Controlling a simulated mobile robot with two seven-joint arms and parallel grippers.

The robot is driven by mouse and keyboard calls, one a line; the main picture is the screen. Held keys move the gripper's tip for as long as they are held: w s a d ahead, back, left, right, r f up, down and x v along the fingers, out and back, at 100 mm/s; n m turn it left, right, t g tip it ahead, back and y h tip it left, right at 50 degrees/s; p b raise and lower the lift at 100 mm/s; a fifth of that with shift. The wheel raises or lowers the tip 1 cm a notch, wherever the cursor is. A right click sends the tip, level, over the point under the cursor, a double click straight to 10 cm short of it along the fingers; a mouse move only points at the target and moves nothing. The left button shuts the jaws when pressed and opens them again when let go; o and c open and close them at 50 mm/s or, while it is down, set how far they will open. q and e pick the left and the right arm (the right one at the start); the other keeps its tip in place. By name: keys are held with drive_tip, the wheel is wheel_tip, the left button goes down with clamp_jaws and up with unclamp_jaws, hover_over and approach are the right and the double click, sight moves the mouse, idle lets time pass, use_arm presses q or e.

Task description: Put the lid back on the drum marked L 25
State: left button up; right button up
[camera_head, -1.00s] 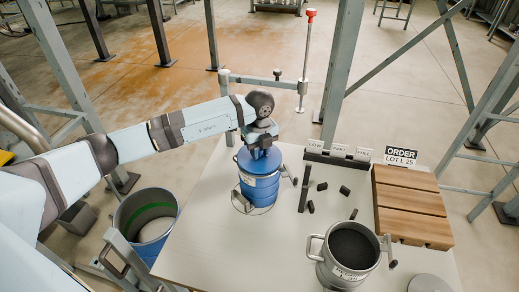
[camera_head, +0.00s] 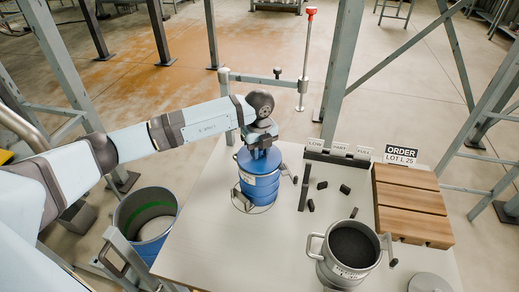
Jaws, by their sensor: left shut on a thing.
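A blue drum (camera_head: 259,190) with a pale label stands upright on the table, inside a thin ring. The label is too small to read. A blue lid (camera_head: 279,161) covers its top. My left gripper (camera_head: 260,151) points down at the lid's middle and is shut on the lid; its fingertips are mostly hidden. The lid appears to rest on the drum, but the angle does not show whether it is fully seated. My right gripper is not in view.
An open grey drum (camera_head: 333,272) with dark contents stands at the front right, near a grey disc (camera_head: 429,284). Black pieces (camera_head: 345,189) lie beside a dark bar. Wooden slats (camera_head: 410,207) lie right; an open blue bin (camera_head: 146,220) stands left.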

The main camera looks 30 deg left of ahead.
use_arm(q)
drive_tip(key=o, duration=1.5)
drive_tip(key=shift+c, duration=0.2)
drive_tip(key=shift+r, duration=0.1)
drive_tip(key=shift+r+p, duration=2.25)
drive_tip(key=shift+r, duration=1.2)
clamp_jaws()
